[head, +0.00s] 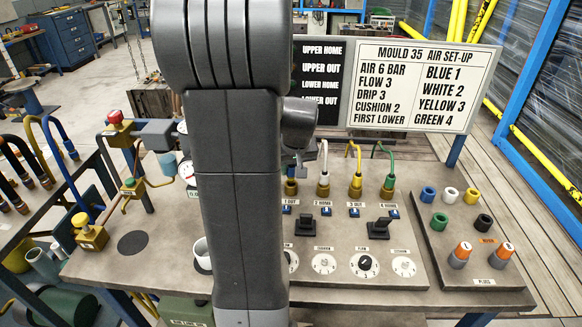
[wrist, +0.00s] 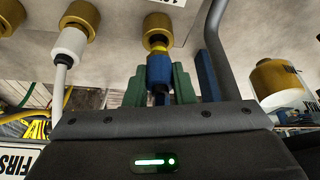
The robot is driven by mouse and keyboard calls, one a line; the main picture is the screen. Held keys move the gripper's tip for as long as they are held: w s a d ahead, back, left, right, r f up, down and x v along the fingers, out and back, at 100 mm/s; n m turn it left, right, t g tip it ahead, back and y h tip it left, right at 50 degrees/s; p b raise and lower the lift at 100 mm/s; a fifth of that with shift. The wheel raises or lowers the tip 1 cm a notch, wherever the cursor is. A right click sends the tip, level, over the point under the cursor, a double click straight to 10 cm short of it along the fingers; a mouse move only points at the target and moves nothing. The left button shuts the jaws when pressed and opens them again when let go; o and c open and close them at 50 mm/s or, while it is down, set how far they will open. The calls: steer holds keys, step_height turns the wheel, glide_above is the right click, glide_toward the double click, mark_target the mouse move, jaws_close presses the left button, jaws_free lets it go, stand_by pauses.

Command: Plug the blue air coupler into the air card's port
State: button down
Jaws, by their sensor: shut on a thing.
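In the wrist view my gripper (wrist: 160,88) has its green fingers shut on the blue air coupler (wrist: 159,68). The coupler's narrow brass nose points at a brass port (wrist: 158,24) and meets its mouth or overlaps it; I cannot tell how deep it sits. In the head view my arm hides the coupler and most of the gripper. The brass port 1 (head: 291,188) shows just right of my arm. The air card (head: 422,88) reads blue 1, white 2, yellow 3, green 4.
The white coupler (head: 323,182), yellow coupler (head: 356,183) and green coupler (head: 388,184) stand in the neighbouring ports. Two black levers and several dials lie in front. Coloured plugs sit on the right panel (head: 410,222). A gauge and brass valves stand left of my arm.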

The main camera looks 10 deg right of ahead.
steer(key=shift+f, duration=0.15)
steer(key=shift+f+b, duration=0.35)
steer(key=shift+b, duration=0.05)
steer(key=shift+f+b, duration=0.6)
steer(key=shift+f, duration=0.05)
stand_by(1.4)
steer(key=c, duration=0.7)
jaws_free()
steer(key=shift+c, duration=0.2)
steer(key=shift+r, duration=0.1)
steer(key=shift+r+p, duration=2.8)
steer(key=shift+r, duration=0.95)
